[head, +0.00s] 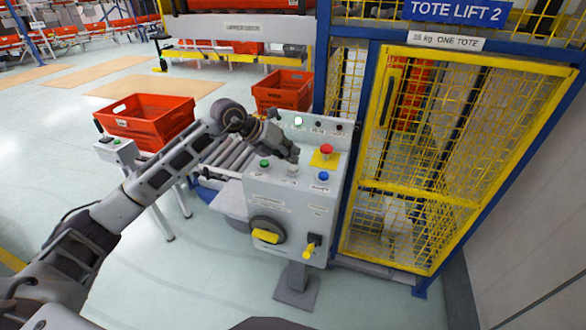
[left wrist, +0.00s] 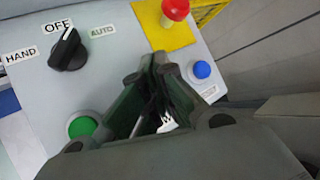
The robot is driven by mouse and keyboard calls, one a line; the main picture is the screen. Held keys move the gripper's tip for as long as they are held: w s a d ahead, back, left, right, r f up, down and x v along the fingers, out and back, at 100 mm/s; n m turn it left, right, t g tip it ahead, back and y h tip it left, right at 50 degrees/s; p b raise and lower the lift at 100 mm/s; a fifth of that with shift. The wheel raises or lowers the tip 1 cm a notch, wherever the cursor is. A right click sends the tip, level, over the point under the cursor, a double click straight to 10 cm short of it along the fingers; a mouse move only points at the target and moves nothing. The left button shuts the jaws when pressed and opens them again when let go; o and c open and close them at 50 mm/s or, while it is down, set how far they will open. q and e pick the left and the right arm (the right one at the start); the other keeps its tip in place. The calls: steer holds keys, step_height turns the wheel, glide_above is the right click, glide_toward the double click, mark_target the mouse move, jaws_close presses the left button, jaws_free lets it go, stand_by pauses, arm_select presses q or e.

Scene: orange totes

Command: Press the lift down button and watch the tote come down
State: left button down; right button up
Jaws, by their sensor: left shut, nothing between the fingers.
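The grey control box (head: 290,205) carries a green button (head: 264,163), a white button (head: 293,171), a blue button (head: 323,176) and a red mushroom button (head: 326,149) on a yellow plate. Their labels are too small to read. My left gripper (head: 292,157) is shut and empty, its tips over the panel at the white button. In the left wrist view its fingers (left wrist: 155,65) lie between the green button (left wrist: 82,127) and blue button (left wrist: 202,69), partly hiding the panel; contact cannot be told. An orange tote (head: 408,92) shows behind the yellow mesh of the lift.
A black selector (left wrist: 68,50) points near OFF. A pale lamp (head: 298,121) glows on the upper panel. Orange totes stand behind the box (head: 282,90) and at left (head: 147,120). The yellow lift gate (head: 372,150) bounds the right. Floor at lower left is clear.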

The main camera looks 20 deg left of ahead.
stand_by(0.3)
arm_select(q)
steer(key=shift+f, duration=0.15)
steer(key=shift+f+b, duration=0.3)
steer(key=shift+b, duration=0.05)
stand_by(0.5)
